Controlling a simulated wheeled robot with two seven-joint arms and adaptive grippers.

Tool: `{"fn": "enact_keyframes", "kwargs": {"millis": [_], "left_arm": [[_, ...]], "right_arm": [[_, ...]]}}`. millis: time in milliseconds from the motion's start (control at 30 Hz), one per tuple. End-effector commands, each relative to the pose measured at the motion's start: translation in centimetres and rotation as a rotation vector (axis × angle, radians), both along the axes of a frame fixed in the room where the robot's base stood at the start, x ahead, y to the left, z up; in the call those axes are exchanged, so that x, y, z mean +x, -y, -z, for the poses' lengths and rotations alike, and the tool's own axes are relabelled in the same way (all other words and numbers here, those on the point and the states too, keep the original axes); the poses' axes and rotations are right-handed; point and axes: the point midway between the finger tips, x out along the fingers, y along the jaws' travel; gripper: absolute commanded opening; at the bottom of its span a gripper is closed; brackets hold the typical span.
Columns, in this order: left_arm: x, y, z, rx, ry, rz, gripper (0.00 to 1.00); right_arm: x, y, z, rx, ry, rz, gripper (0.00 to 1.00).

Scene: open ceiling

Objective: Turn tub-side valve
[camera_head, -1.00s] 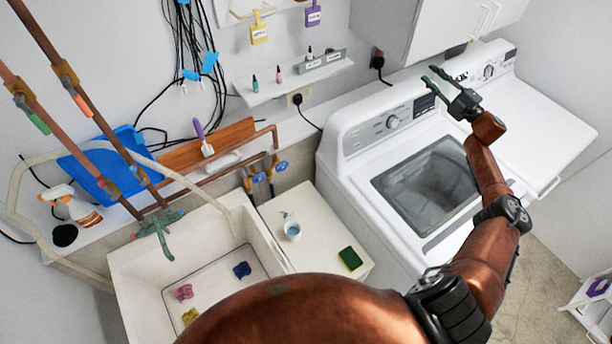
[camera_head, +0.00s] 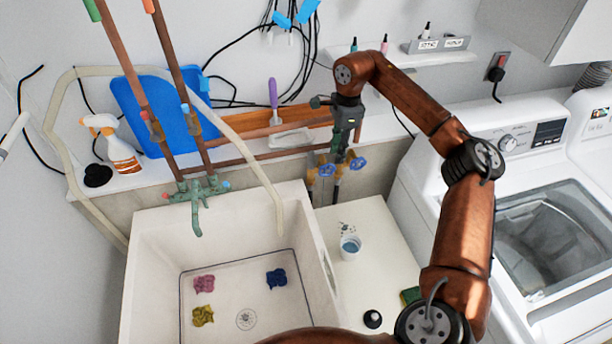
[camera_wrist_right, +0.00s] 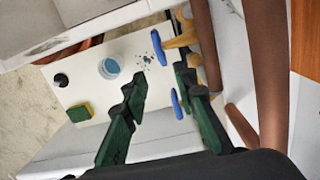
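Two blue-handled brass valves sit on the wall pipes between the tub and the washer. The tub-side valve (camera_head: 326,169) is the left one in the head view, and its blue handle (camera_wrist_right: 158,47) is at the top in the right wrist view. The other valve (camera_head: 357,163) is to its right; its handle (camera_wrist_right: 177,104) is lower in the wrist view. My right gripper (camera_head: 341,150) points down just above the valves, its fingers apart and empty. In the wrist view the fingertips (camera_wrist_right: 160,80) face the gap around the two handles; contact cannot be told. My left gripper is out of view.
The tub (camera_head: 150,255) holds small coloured cloths. A white side table (camera_head: 375,225) carries a cup (camera_head: 350,246), a dark round object (camera_head: 372,318) and a sponge (camera_wrist_right: 79,112). Copper pipes and a hose (camera_head: 262,170) are near the valves. A washer (camera_head: 480,190) stands right.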

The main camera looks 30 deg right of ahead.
Motion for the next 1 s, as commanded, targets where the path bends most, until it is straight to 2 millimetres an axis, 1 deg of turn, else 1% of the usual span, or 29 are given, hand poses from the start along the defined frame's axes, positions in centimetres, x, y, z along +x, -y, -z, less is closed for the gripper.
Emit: {"fn": "enact_keyframes", "kwargs": {"millis": [33, 167, 233, 500, 600, 767, 1000], "left_arm": [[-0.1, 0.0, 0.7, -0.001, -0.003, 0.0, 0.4], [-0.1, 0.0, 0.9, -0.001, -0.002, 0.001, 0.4], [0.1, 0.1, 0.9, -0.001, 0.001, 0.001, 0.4], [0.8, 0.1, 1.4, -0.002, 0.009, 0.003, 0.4], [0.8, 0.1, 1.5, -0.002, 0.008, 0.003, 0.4], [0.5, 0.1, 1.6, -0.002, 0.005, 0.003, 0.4], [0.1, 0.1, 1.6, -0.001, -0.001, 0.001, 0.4]], "right_arm": [[0.0, 0.6, 0.5, -0.035, -0.002, -0.014, 0.26], [-0.2, 1.1, 1.1, -0.074, -0.008, -0.029, 0.26], [-0.3, 1.1, 1.9, -0.076, -0.01, -0.03, 0.26], [-0.2, 0.9, 6.1, -0.072, -0.009, -0.031, 0.26], [-0.1, 0.9, 7.2, -0.071, -0.008, -0.031, 0.26], [-0.1, 0.9, 8.1, -0.07, -0.007, -0.031, 0.26], [-0.1, 0.9, 8.2, -0.069, -0.006, -0.031, 0.26]]}}
